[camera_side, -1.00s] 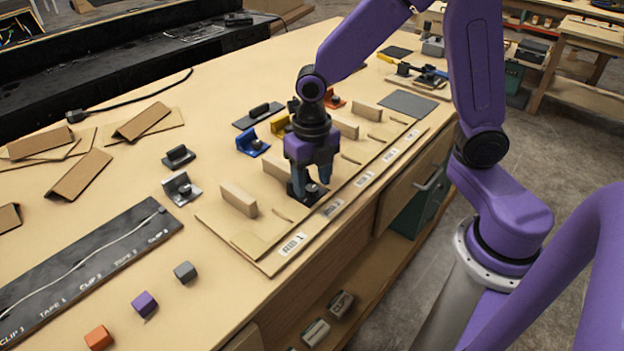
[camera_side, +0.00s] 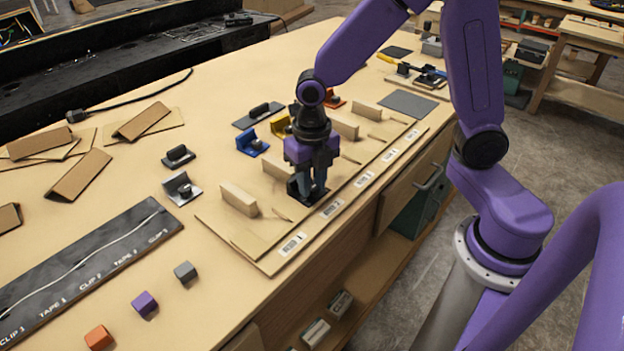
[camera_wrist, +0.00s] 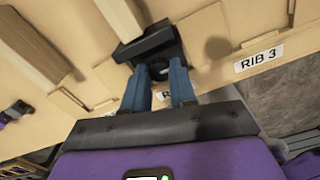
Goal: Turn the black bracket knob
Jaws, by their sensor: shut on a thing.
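The black bracket (camera_side: 295,188) sits on the wooden rib board, behind the second label from the left. In the wrist view the black bracket (camera_wrist: 150,42) lies just beyond my fingertips, and its dark round knob (camera_wrist: 158,71) is between them. My gripper (camera_side: 312,190) points down over the bracket, its blue-grey fingers around the knob. In the wrist view my gripper (camera_wrist: 160,76) has one finger on each side of the knob, shut on it. The fingers hide part of the knob, and its exact angle cannot be told.
Wooden ribs stand beside the bracket, one (camera_side: 238,201) to its left and one (camera_side: 345,127) further right. A silver bracket (camera_side: 181,188), a blue one (camera_side: 252,143) and a yellow one (camera_side: 280,125) stand behind. Small cubes and a dark strip (camera_side: 85,270) lie at the left.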

